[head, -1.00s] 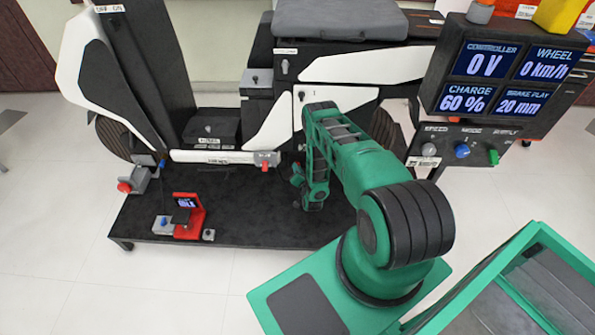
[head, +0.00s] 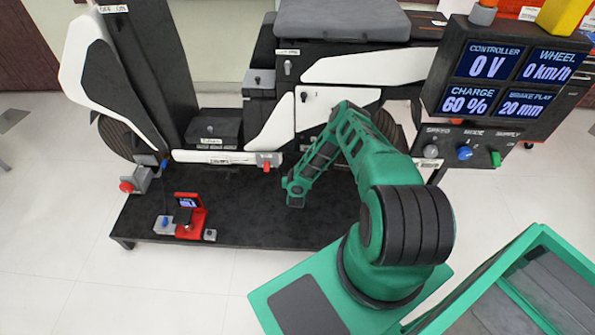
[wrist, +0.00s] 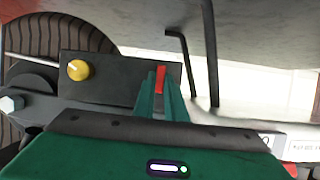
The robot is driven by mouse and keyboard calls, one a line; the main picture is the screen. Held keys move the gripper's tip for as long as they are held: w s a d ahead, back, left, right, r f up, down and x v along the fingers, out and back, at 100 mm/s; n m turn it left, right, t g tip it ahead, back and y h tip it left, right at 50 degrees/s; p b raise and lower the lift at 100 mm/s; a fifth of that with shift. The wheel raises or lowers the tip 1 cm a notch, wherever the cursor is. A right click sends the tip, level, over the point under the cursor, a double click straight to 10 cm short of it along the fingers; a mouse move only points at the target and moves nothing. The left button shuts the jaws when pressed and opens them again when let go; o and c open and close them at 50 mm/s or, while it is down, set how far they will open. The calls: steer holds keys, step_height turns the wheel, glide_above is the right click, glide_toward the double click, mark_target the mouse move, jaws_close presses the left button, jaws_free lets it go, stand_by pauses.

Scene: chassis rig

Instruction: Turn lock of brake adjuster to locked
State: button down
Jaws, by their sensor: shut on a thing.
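In the wrist view my gripper (wrist: 160,88) has its two green fingers closed on either side of a small red lever (wrist: 161,74), which appears to be the lock of the brake adjuster. The lever stands upright in the picture, at the right part of a black plate (wrist: 110,88). A yellow knob (wrist: 78,70) sits on the left part of the same plate, clear of the fingers. The fingers hide the lower part of the lever.
A tyre (wrist: 30,35) and a hex bolt (wrist: 10,103) lie left in the wrist view; bent black rods (wrist: 180,60) hang at the right. In the head view a display (head: 511,80) reads brake play 20 mm. A red device (head: 190,218) stands on the dark platform (head: 255,225).

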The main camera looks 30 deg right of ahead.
steer(key=shift+w, duration=0.1)
stand_by(0.3)
steer(key=c, duration=1.8)
jaws_free()
steer(key=shift+f, duration=0.1)
steer(key=v, duration=1)
steer(key=shift+s+a, duration=0.2)
steer(key=shift+a, duration=0.15)
